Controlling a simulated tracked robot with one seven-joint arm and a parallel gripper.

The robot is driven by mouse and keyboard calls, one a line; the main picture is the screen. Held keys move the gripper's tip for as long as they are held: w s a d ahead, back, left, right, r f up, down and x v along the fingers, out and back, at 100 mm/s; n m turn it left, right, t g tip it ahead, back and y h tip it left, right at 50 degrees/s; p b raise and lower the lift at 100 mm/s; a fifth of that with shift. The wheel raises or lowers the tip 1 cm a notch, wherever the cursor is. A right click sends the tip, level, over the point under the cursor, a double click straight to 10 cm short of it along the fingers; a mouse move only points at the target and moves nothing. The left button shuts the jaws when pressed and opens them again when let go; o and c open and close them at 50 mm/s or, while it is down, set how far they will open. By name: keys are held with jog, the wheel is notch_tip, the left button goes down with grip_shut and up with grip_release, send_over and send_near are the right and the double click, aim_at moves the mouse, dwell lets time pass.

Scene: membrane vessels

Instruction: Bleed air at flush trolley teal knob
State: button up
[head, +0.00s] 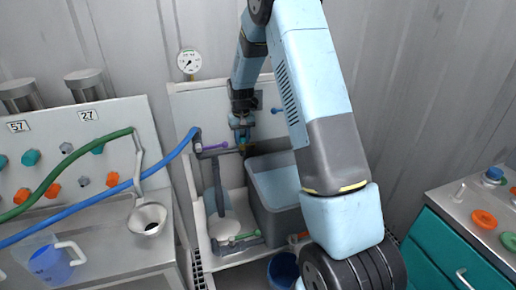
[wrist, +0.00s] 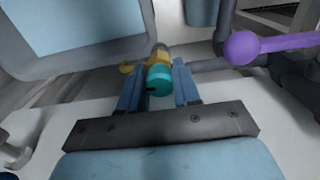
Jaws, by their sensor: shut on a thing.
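The teal knob (wrist: 158,80) shows in the wrist view, on a yellow brass fitting (wrist: 157,57). My gripper (wrist: 158,84) has its two blue fingers on either side of the knob and is shut on it. In the head view my gripper (head: 241,134) is at the back of the flush trolley (head: 208,98), left of and above the grey tub (head: 262,208). The knob is too small and covered to make out there.
A purple-handled lever (wrist: 262,46) is close on the right in the wrist view. The grey tub's rim (wrist: 95,62) is close on the left. In the head view, a blue hose (head: 120,187) and green hose (head: 75,155) cross the left bench. A teal cabinet (head: 440,240) stands at right.

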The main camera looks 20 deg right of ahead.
jog(key=shift+c, duration=1.4)
jog(key=n, duration=0.5)
jog(key=shift+n, duration=0.3)
jog(key=n, duration=0.6)
dwell(5.2)
